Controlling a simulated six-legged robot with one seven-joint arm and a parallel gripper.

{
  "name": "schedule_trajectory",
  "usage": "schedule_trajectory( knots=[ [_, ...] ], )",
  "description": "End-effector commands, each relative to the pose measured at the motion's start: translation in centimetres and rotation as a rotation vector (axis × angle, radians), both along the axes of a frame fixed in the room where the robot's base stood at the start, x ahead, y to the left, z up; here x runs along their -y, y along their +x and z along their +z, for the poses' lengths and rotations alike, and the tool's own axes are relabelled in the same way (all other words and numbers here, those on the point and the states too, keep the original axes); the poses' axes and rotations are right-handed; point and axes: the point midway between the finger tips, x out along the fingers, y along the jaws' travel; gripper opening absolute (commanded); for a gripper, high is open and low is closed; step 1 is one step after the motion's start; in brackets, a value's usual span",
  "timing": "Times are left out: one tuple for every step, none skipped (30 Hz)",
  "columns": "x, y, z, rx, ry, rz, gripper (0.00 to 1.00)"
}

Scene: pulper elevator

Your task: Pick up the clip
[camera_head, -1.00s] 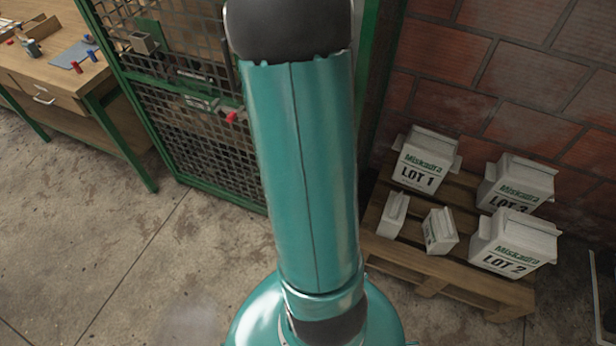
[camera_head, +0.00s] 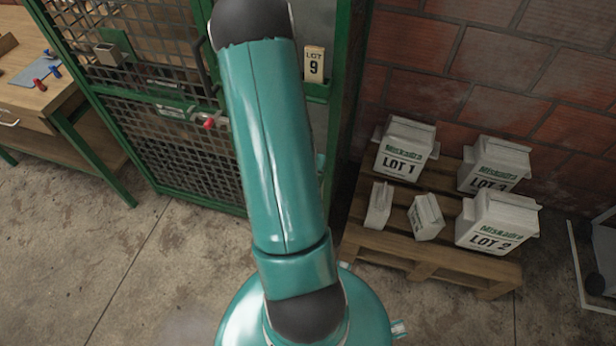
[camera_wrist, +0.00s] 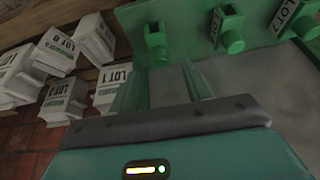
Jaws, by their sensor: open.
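I cannot make out for certain which thing is the clip. A small red piece (camera_head: 209,123) sits on the green mesh cage door in the head view. Small red and blue pieces (camera_head: 47,76) lie on a mat on the workbench. Beyond the fingers are green block-shaped fittings with round stubs (camera_wrist: 230,38), one beside a "LOT 7" label. In the head view my arm hides part of the cage, and my gripper is out of sight.
White lot boxes (camera_head: 405,150) stand on a wooden pallet (camera_head: 430,255) by the brick wall. The wooden workbench (camera_head: 50,110) is at the left. A "LOT 9" tag (camera_head: 314,66) hangs on the green frame. White lot boxes (camera_wrist: 95,38) also show in the wrist view. The left floor is clear.

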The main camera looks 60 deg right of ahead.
Motion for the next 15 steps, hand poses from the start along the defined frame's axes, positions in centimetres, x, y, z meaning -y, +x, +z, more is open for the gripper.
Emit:
schedule_trajectory(
  knots=[
    [0.1, 0.0, -0.4, -0.001, 0.001, 0.001, 0.49],
    [0.1, 0.1, -0.5, -0.001, 0.001, 0.001, 0.49],
    [0.2, 0.1, -0.6, -0.001, 0.001, 0.001, 0.49],
    [0.2, 0.2, -0.8, -0.001, 0.001, 0.001, 0.49],
    [0.2, 0.2, -0.9, -0.001, 0.001, 0.002, 0.49],
    [0.3, 0.3, -1.2, -0.001, 0.001, 0.002, 0.49],
    [0.3, 0.3, -1.6, -0.001, 0.001, 0.002, 0.49],
    [0.4, 0.3, -1.9, -0.001, 0.002, 0.003, 0.49],
    [0.4, 0.3, -2.5, -0.002, 0.003, 0.003, 0.49],
    [0.5, 0.4, -3.0, -0.003, 0.004, 0.002, 0.49],
    [0.6, 0.4, -3.4, -0.002, 0.003, 0.003, 0.49],
    [0.7, 0.5, -3.9, -0.002, 0.003, 0.003, 0.49],
    [0.9, 0.6, -4.3, -0.001, 0.002, 0.003, 0.49],
    [1.1, 0.6, -4.6, -0.001, 0.002, 0.003, 0.49],
    [1.2, 0.6, -5.0, -0.001, 0.002, 0.003, 0.49]
  ],
)
